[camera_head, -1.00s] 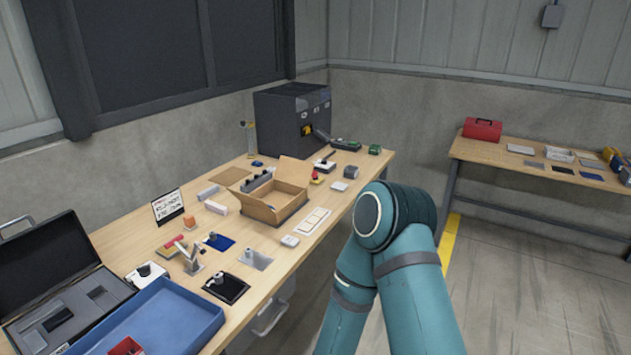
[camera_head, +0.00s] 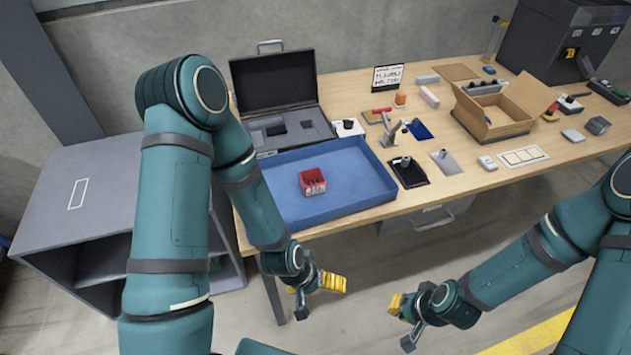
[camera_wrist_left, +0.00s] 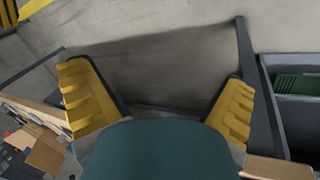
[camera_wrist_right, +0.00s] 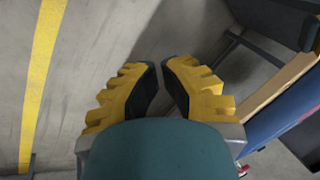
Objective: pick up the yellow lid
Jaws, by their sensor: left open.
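I cannot make out a yellow lid in any view. My left gripper (camera_head: 320,298) is open and empty, in front of the workbench and below its top; its spread yellow fingers also show in the left wrist view (camera_wrist_left: 160,90). My right gripper (camera_head: 400,322) hangs in the free space in front of the bench, to the right of the left one. In the right wrist view its fingertips (camera_wrist_right: 160,64) are close together with a narrow gap and nothing visible between them.
The workbench (camera_head: 455,187) carries a blue tray (camera_head: 345,205) with a red box (camera_head: 312,182), an open black case (camera_head: 275,82), a cardboard box (camera_head: 490,108) and several small parts. A grey cabinet (camera_head: 95,200) stands left of the bench. The floor in front is clear.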

